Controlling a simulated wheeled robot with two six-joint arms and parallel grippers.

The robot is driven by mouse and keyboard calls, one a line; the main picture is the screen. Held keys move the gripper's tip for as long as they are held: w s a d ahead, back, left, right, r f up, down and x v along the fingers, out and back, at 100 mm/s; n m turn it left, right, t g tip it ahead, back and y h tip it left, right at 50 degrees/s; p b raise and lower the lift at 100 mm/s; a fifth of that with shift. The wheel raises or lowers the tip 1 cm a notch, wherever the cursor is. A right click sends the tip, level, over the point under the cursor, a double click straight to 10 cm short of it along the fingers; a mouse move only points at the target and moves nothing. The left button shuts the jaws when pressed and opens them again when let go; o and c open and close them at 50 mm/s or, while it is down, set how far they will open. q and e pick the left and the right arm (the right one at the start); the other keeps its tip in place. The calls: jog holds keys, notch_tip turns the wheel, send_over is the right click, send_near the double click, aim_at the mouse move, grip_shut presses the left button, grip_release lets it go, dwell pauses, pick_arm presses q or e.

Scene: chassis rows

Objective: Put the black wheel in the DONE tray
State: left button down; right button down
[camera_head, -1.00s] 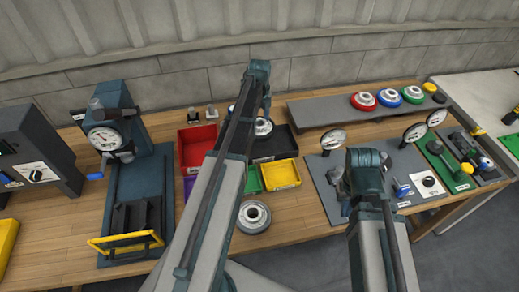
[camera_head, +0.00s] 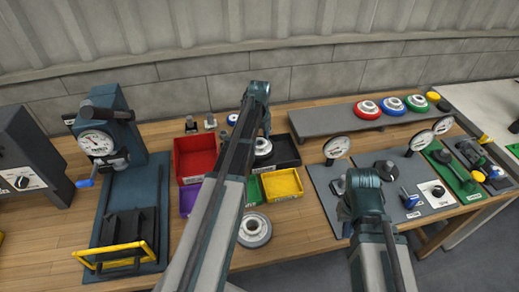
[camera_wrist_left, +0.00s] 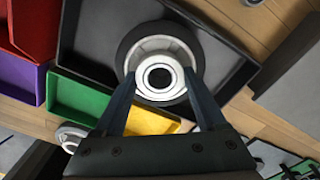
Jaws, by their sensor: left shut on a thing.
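The black wheel (camera_wrist_left: 125,54), with a pale grey hub, is between the fingers of my left gripper (camera_wrist_left: 159,74), which is shut on it. In the left wrist view the wheel is over or in the black tray (camera_wrist_left: 88,32); I cannot tell whether it touches the bottom. The pale hub also shows in the head view (camera_head: 263,147), beside my left arm, at the left part of the black tray (camera_head: 289,152). I cannot read a DONE label on any tray. My right gripper (camera_head: 346,212) is over the grey gauge board, its fingers mostly hidden by its arm.
Red (camera_head: 194,157), purple (camera_head: 189,198), green (camera_head: 255,188) and yellow (camera_head: 283,184) bins adjoin the black tray. A grey wheel (camera_head: 254,230) lies in front. A raised shelf (camera_head: 318,122) holds coloured wheels. A blue press (camera_head: 136,210) stands left; gauges (camera_head: 336,147) stand right.

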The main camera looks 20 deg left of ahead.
aim_at(259, 147)
pick_arm(q)
jog(key=shift+f+b, duration=1.65)
jog(key=shift+f, duration=0.15)
jog(key=shift+f, duration=0.2)
grip_release()
jog(key=shift+r, duration=0.15)
notch_tip(259, 147, up, 12)
jog(key=p, duration=1.2)
